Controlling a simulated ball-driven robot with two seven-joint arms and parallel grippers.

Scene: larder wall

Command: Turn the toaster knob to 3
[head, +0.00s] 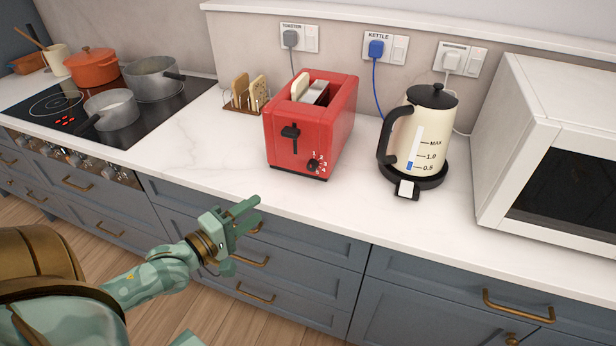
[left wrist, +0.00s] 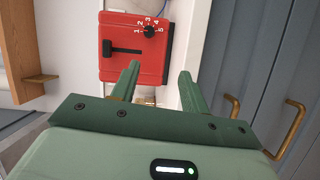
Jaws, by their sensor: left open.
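The red toaster (head: 335,120) stands on the white counter, its front facing me. Its black knob (head: 313,165) is low on the front at the right, with numbers around it; the knob's pointer is too small to read. The black lever (head: 290,133) is left of the knob. My left gripper (head: 252,215) is open and empty, in front of the counter edge, apart from the toaster and knob. My right gripper is not in view.
A cream kettle (head: 431,130) and a white microwave (head: 535,150) stand right of the toaster. A toast rack (head: 246,100) stands to its left, then a hob with pots (head: 110,108). Bare counter (head: 205,150) lies left of the toaster. Drawers (head: 310,270) are below.

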